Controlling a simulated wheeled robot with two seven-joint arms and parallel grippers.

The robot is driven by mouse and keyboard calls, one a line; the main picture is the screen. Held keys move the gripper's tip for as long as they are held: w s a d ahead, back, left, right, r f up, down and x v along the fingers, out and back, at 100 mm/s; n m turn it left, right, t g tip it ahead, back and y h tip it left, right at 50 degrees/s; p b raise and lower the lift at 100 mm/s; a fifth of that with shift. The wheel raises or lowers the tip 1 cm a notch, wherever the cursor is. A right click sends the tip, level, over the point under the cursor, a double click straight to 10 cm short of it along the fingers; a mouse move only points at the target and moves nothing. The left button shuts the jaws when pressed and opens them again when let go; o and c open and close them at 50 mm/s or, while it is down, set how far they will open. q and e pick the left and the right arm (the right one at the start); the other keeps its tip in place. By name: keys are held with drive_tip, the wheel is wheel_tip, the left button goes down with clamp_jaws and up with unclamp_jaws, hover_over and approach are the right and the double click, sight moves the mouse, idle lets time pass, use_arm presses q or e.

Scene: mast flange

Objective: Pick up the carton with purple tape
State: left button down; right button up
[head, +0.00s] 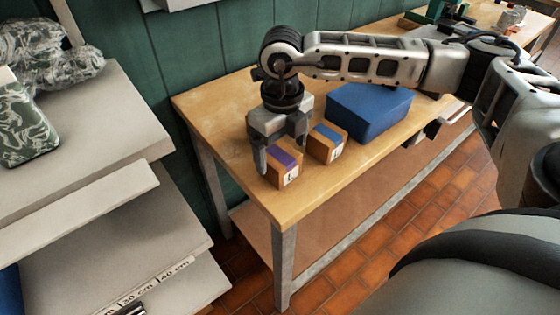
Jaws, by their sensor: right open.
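The carton with purple tape (285,168) is a small brown box with a white label on its front, standing on the wooden table (336,185) near its front left corner. My right gripper (281,160) is open and points down at this carton. One finger is at the carton's left side, and the other is behind it near its right side. I cannot tell whether the fingers touch it. The gripper hides part of the carton's back. My left gripper is not in view.
A similar carton with blue tape (327,142) stands close on the right. A blue box (369,110) stands behind it. A grey shelf unit (90,130) with wrapped items is at the left. A green wall (150,50) runs behind the table.

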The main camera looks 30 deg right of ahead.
sight(280, 155)
drive_tip(key=shift+w+d+f+p, duration=0.1)
drive_tip(key=shift+w+f+p, duration=0.1)
drive_tip(key=shift+f, duration=0.8)
drive_tip(key=shift+w+d+f+p, duration=0.1)
drive_tip(key=shift+w+f+p, duration=0.1)
drive_tip(key=shift+f, duration=0.8)
drive_tip(key=shift+w+f+p, duration=0.15)
drive_tip(key=shift+f+p, duration=0.05)
drive_tip(key=shift+f, duration=0.8)
drive_tip(key=c, duration=1.2)
